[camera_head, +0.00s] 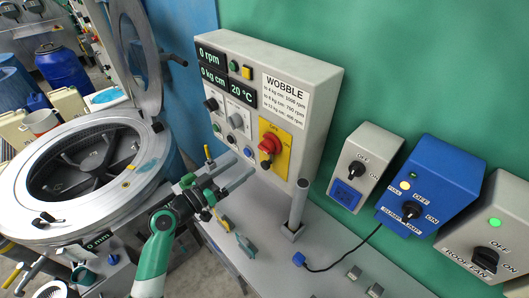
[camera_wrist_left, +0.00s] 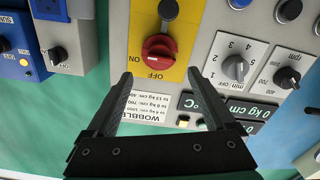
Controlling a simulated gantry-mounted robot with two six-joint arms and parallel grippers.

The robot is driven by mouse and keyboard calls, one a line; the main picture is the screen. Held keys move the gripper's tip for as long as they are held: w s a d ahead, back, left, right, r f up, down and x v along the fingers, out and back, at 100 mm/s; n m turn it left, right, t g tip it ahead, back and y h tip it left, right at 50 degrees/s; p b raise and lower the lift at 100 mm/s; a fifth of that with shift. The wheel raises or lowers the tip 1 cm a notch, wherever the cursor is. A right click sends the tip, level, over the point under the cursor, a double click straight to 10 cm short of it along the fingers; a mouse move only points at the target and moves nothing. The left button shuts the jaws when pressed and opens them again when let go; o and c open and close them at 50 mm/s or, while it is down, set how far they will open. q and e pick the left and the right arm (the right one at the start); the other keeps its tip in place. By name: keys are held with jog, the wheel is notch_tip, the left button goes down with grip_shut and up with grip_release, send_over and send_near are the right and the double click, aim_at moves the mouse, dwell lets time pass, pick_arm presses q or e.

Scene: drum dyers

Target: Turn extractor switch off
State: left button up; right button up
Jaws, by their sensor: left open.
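The red rotary switch (camera_head: 269,146) sits on a yellow plate (camera_head: 287,138) on the front of the grey control box (camera_head: 327,90). It also shows in the left wrist view (camera_wrist_left: 158,48), upside down, with OFF and ON printed on its plate; which mark it points to I cannot tell. My left gripper (camera_head: 243,166) is open and empty, in front of the box and lower left of the red switch. In the left wrist view, its two fingers (camera_wrist_left: 164,80) point toward the panel, with the red switch beyond the gap between them. My right gripper is not in view.
The grey box also carries displays, a WOBBLE sign (camera_head: 287,98), small knobs and buttons. A round metal drum (camera_head: 85,165) with its lid raised stands left. A metal post (camera_head: 297,208) stands right of my gripper. Three more switch boxes, one blue (camera_head: 432,180), line the green wall.

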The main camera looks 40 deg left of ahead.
aim_at(263, 148)
pick_arm(q)
jog(key=w, duration=1)
jog(key=shift+d, duration=0.25)
jog(key=shift+c, duration=0.3)
jog(key=c, duration=1.3)
